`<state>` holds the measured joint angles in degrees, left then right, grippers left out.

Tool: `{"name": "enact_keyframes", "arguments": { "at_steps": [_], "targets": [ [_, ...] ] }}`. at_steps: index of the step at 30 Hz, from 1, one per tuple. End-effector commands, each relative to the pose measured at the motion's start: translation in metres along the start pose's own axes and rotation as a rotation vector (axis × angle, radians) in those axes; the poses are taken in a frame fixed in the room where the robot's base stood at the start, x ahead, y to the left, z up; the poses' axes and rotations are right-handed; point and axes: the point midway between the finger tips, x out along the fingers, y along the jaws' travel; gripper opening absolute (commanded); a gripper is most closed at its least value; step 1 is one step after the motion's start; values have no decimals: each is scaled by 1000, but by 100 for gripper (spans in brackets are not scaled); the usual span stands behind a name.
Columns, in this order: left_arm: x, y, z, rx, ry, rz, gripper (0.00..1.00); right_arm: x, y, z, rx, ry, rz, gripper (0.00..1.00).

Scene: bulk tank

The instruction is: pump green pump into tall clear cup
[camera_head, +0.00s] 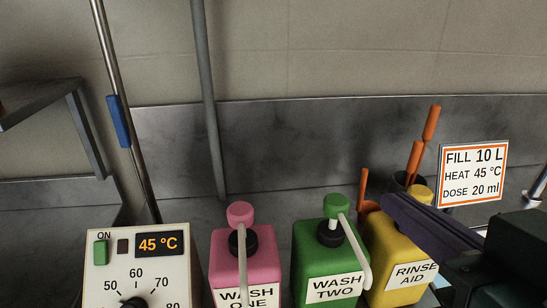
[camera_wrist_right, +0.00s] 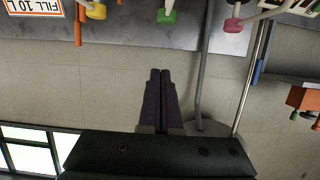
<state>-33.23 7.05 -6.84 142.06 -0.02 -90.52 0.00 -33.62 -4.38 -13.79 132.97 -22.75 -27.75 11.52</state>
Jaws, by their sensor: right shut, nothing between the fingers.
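The green pump bottle labelled WASH TWO (camera_head: 318,262) stands between the pink and yellow bottles in the head view. Its green pump head (camera_head: 336,205) is up on a white stem, and a pale spout (camera_head: 357,252) hangs down at its right front. The green head also shows at the top of the upside-down right wrist view (camera_wrist_right: 166,16). My right gripper (camera_head: 388,201) is shut and empty, its purple fingers in front of the yellow bottle, to the right of the green head. Its fingers show together in the wrist view (camera_wrist_right: 160,72). No tall clear cup is visible. My left gripper is out of view.
The pink WASH ONE bottle (camera_head: 246,264) is left of the green one, and the yellow RINSE AID bottle (camera_head: 392,255) is right. A control box (camera_head: 115,270) reads 45 °C. A sign (camera_head: 473,172) and orange-handled tools (camera_head: 414,160) stand behind at right.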

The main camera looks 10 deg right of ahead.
Motion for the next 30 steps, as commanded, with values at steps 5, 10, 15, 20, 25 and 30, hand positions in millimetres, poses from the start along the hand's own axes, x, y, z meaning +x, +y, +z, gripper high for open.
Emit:
{"name": "enact_keyframes", "arguments": {
  "at_steps": [5,10,15,20,25,30],
  "targets": [
    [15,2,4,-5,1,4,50,5,-4,7,1,44,-5,0],
    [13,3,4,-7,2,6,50,4,-4,5,1,48,-6,0],
    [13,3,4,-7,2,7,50,5,-4,5,1,46,-6,0],
    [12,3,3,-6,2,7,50,14,-4,4,0,48,-6,0],
    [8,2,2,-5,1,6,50,42,-4,2,-1,48,-5,0],
    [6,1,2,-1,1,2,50,79,-4,0,1,48,-6,0]
  ]
}}
